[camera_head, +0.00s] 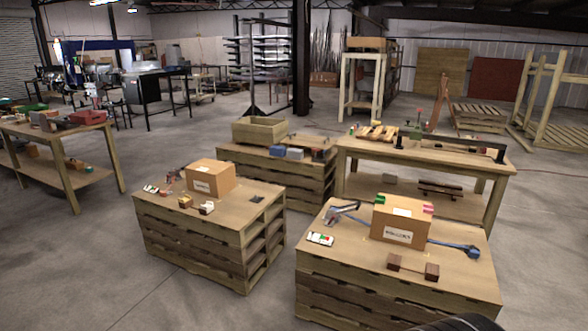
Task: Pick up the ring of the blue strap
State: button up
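A blue strap (452,246) lies on the top of the right-hand pallet stack (455,278), running out to the right from behind a cardboard box (401,219). Its right end widens into a blue piece (473,252) near the stack's right edge; whether this is the ring is too small to tell. More blue, mixed with grey and dark parts, shows left of the box (345,211). The box hides whatever lies behind it. My gripper cannot be made out; only a dark curved part of my body shows at the bottom edge.
A brown two-block piece (413,267) and a small white card-like item (320,239) lie near the box. A second pallet stack (225,235) with another box (211,178) stands to the left, with a floor gap between. A wooden workbench (470,160) stands behind.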

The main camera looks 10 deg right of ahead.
aim_at(472, 252)
jog(key=i+l, duration=0.2)
jog(key=l, duration=0.55)
jog(key=i+l, duration=0.2)
jog(key=l, duration=0.5)
jog(key=i+l, duration=0.2)
jog(key=l, duration=0.55)
jog(key=i+l, duration=0.2)
jog(key=l, duration=0.55)
jog(key=i+l, duration=0.2)
jog(key=l, duration=0.55)
jog(key=i+l, duration=0.25)
jog(key=l, duration=0.45)
jog(key=i+l, duration=0.2)
jog(key=l, duration=0.55)
jog(key=i+l, duration=0.2)
jog(key=l, duration=0.55)
